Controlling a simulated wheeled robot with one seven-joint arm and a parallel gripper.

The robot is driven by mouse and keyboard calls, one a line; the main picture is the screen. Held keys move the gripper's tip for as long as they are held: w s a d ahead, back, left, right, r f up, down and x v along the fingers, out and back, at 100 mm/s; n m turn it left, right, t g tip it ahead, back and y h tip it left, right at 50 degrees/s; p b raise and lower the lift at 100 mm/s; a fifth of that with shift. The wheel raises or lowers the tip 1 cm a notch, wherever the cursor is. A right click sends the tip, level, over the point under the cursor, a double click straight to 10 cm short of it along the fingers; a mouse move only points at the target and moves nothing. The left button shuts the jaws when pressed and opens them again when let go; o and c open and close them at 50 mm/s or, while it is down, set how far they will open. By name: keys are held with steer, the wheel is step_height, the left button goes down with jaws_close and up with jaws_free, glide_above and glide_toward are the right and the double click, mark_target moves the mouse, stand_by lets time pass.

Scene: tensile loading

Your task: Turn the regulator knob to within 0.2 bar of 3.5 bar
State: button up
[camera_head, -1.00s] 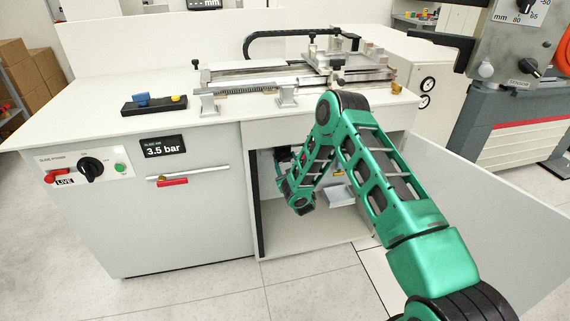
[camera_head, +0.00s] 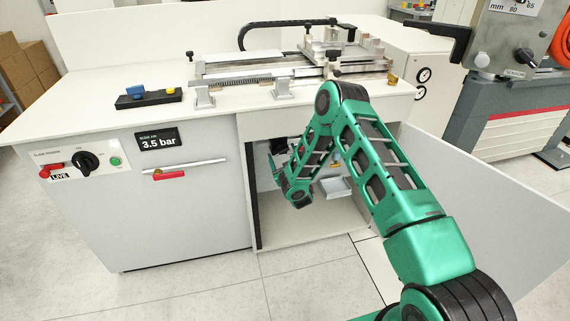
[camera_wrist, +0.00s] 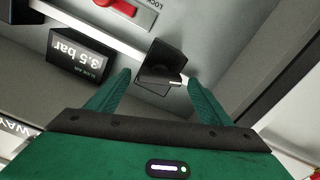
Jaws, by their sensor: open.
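The pressure display (camera_head: 158,141) on the bench front reads 3.5 bar. In the wrist view a display (camera_wrist: 80,57), seen upside down, also reads 3.5 bar. A black block-shaped part (camera_wrist: 166,62), apparently the regulator knob, lies beyond and between the fingertips. My gripper (camera_wrist: 160,80) is open, with one green finger on each side of it. Gaps show, and I cannot tell whether either finger touches it. In the head view my arm reaches into the open cabinet, and the fingers and knob cannot be made out there.
A red lever (camera_wrist: 130,8) beside the word LOCK is close to the knob. The cabinet (camera_head: 300,235) has side walls near my arm, and its open door (camera_head: 490,205) stands at the right. A black selector switch (camera_head: 86,163) is on the left front panel.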

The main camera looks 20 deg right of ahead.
steer(key=s, duration=0.9)
steer(key=shift+s, duration=0.4)
steer(key=shift+d, duration=0.1)
